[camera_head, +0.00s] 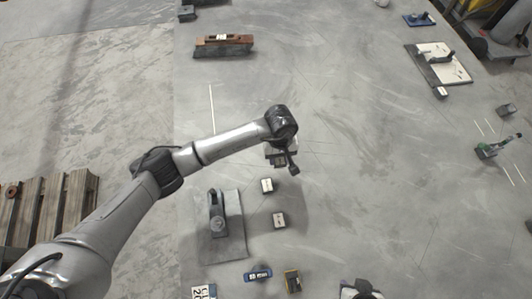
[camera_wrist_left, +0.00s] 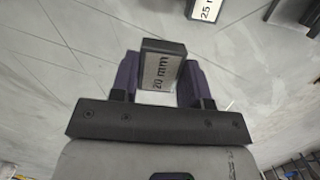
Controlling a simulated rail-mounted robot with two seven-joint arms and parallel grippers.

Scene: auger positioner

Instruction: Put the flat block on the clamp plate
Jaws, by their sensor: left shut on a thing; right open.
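My left gripper (camera_head: 281,163) is over the middle of the grey surface. In the head view the wrist mostly hides the block. A grey plate (camera_head: 234,236) with a dark clamp-like device (camera_head: 216,214) lies below and left of the gripper; I take it for the clamp plate. A dark and silver part at the bottom edge seems to be my right gripper (camera_head: 361,291), largely cut off.
Two small pale-topped blocks (camera_head: 267,185) (camera_head: 279,220) lie right of the grey plate. A blue item (camera_head: 258,274), a yellow-black item (camera_head: 292,281) and a number card (camera_head: 203,292) are near the bottom. A brown-topped tool (camera_head: 224,42) is at the back. The middle right is mostly clear.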

